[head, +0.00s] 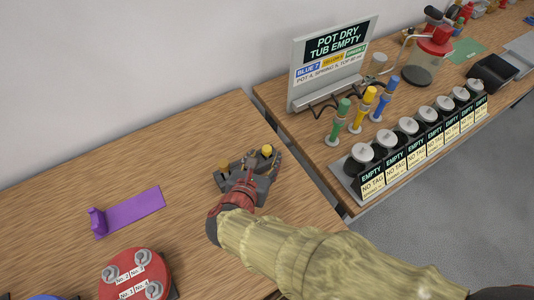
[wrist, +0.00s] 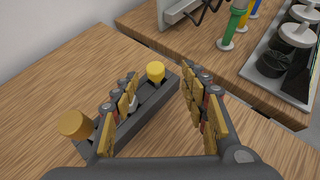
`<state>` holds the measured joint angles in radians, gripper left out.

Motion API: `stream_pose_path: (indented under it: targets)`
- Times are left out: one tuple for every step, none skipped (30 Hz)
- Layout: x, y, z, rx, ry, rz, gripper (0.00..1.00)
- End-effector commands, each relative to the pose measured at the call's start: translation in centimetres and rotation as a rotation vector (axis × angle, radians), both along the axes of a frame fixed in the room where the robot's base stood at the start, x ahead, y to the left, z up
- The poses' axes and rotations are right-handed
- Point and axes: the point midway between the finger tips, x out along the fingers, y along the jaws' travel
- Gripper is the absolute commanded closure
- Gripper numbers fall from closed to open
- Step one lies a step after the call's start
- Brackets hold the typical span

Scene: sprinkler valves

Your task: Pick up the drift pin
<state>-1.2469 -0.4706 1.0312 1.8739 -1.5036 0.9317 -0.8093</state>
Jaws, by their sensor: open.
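A dark grey tool rack (head: 262,194) stands on the wooden table, and it also shows in the wrist view (wrist: 150,120). It holds a yellow-topped piece (head: 267,150), a brown-topped piece (head: 223,167) and a small pale piece between them, partly hidden by my left finger. I cannot tell for sure which one is the drift pin. My gripper (head: 251,165) is open and empty over the rack. In the wrist view, the yellow top (wrist: 156,72) shows between and beyond my fingertips (wrist: 160,82); the brown top (wrist: 75,125) lies outside the left finger.
A purple tray (head: 135,210) with an upright purple knob lies left. A red round block (head: 135,275) with numbered fittings is at the front.

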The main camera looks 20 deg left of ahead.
Motion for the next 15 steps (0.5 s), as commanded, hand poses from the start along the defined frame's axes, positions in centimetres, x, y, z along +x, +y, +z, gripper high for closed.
stream_pose_path:
  targets:
    - [-0.3, 0.6, -0.4, -0.014, -0.007, 0.024, 0.55]
    - [-0.3, 0.8, -0.5, -0.019, -0.01, 0.033, 0.55]
    - [-0.1, 1.0, -0.7, -0.024, -0.013, 0.04, 0.55]
    - [0.1, 1.1, -0.9, -0.026, -0.014, 0.042, 0.55]
    - [0.4, 1.1, -1.0, -0.027, -0.015, 0.043, 0.55]
    - [0.7, 1.1, -1.3, -0.027, -0.014, 0.043, 0.55]
    - [1.0, 1.1, -1.5, -0.027, -0.013, 0.042, 0.55]
    - [1.3, 1.1, -1.6, -0.026, -0.013, 0.041, 0.55]
    - [1.7, 1.1, -1.7, -0.025, -0.014, 0.041, 0.55]
    - [1.9, 1.2, -1.8, -0.025, -0.014, 0.041, 0.55]
    - [2.2, 1.2, -2.0, -0.024, -0.014, 0.04, 0.55]
    - [2.5, 1.1, -2.2, -0.024, -0.014, 0.039, 0.55]
    - [2.9, 1.1, -2.4, -0.023, -0.014, 0.038, 0.55]
    - [3.3, 1.1, -2.6, -0.023, -0.013, 0.038, 0.55]
    - [3.8, 1.1, -3.0, -0.023, -0.014, 0.037, 0.55]
